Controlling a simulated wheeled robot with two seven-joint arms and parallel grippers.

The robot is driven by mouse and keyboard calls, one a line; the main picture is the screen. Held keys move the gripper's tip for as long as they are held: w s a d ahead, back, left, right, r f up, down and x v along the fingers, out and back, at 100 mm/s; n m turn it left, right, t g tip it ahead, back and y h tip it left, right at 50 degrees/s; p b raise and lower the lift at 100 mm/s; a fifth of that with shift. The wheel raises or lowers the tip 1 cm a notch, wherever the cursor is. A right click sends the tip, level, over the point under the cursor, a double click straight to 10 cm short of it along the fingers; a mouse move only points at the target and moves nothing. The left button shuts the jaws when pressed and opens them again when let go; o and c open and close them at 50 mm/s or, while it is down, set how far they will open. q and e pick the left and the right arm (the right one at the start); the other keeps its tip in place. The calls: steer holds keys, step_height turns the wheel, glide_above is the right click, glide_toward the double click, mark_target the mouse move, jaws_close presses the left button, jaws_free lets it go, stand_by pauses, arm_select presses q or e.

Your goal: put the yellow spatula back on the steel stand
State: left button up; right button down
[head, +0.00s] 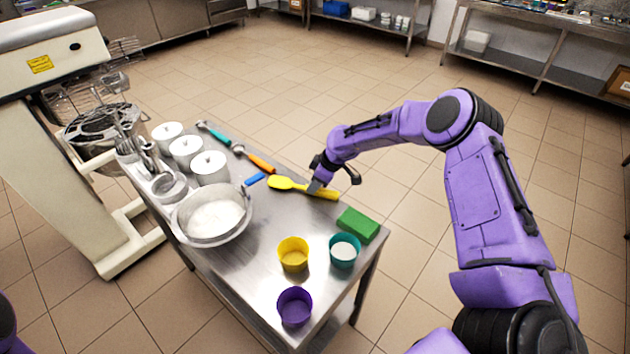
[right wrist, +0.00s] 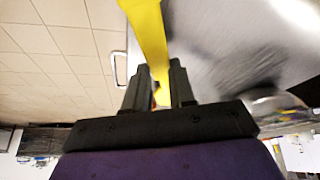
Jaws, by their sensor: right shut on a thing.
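The yellow spatula (head: 295,186) is at the far right edge of the steel table-like stand (head: 262,262), its broad head pointing left and its handle right. My right gripper (head: 316,187) is shut on its handle. In the right wrist view, the spatula (right wrist: 148,32) runs between the two dark fingers of the gripper (right wrist: 159,82) and out away from them, with the blurred steel top to its right. I cannot tell whether the spatula touches the steel top or is just above it. My left gripper is not in view.
A steel bowl of white stuff (head: 215,218), white lidded pots (head: 209,167), an orange-handled tool (head: 260,162), a blue handle (head: 254,180), a green block (head: 358,225), and yellow (head: 293,255), teal (head: 344,250) and purple (head: 294,307) cups crowd the stand. Its middle is bare.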

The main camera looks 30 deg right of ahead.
steer(key=shift+f, duration=0.1)
steer(key=c, duration=0.9)
jaws_free()
steer(key=shift+c, duration=0.2)
steer(key=shift+r, duration=0.35)
steer(key=b+v, duration=0.1)
steer(key=v, duration=1)
steer(key=shift+r, duration=0.35)
steer(key=shift+s+f, duration=0.1)
steer(key=shift+s, duration=0.1)
